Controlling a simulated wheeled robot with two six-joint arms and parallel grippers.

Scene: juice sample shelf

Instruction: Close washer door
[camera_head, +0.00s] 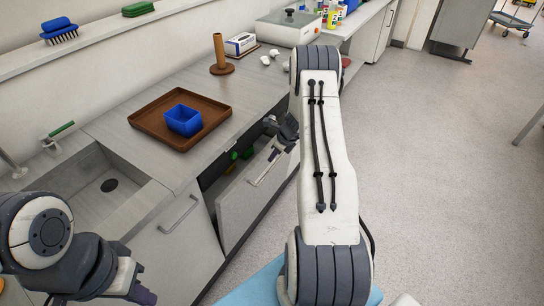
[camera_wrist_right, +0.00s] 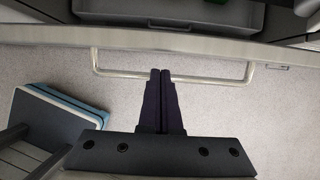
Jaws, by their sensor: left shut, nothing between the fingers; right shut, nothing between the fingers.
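The washer door (camera_head: 246,207) is a light grey front panel under the counter, tilted outward with a dark gap above it. Its bar handle (camera_head: 266,167) also shows in the right wrist view (camera_wrist_right: 215,75), along with the door's top edge (camera_wrist_right: 190,42). My right gripper (camera_head: 274,147) is at the door's upper right. In the right wrist view its fingers (camera_wrist_right: 160,73) are shut and empty, with the tips overlapping the handle bar; I cannot tell whether they touch. My left gripper (camera_head: 143,294) is shut and empty at the lower left, away from the door.
A brown tray (camera_head: 150,124) with a blue box (camera_head: 184,120) sits on the counter. A sink (camera_head: 97,190) is at the left. Green things (camera_head: 235,155) show inside the open washer. My right arm hides part of the counter.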

